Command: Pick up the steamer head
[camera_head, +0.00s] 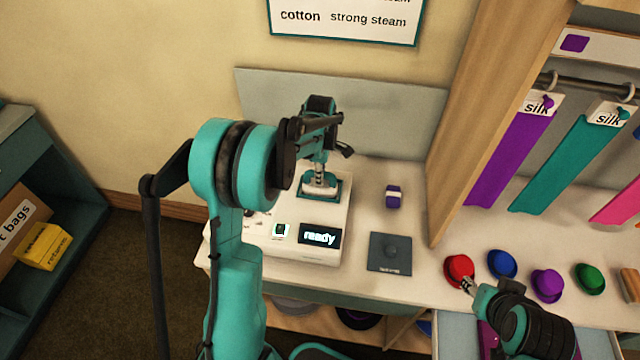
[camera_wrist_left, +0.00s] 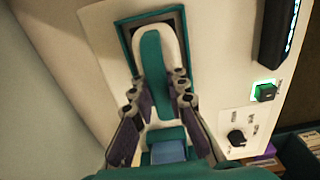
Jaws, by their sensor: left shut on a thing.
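The steamer head (camera_wrist_left: 153,62), white with a teal stripe, lies in a teal-framed dark recess on top of the white steamer unit (camera_head: 272,240). In the head view its white lower end (camera_head: 321,188) shows below my left gripper (camera_head: 320,170). In the left wrist view my left gripper (camera_wrist_left: 157,95) has a finger on each side of the steamer head and is shut on it. Whether the steamer head has lifted clear of the recess I cannot tell. My right gripper (camera_head: 468,285) is beside a red hat (camera_head: 459,270); its finger gap is unclear.
The unit's display (camera_head: 319,236) reads "ready". A dark square pad (camera_head: 390,253) and a small purple item (camera_head: 393,197) lie right of it. Several coloured hats line the right side. A wooden panel (camera_head: 490,110) and hanging fabric strips stand behind them.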

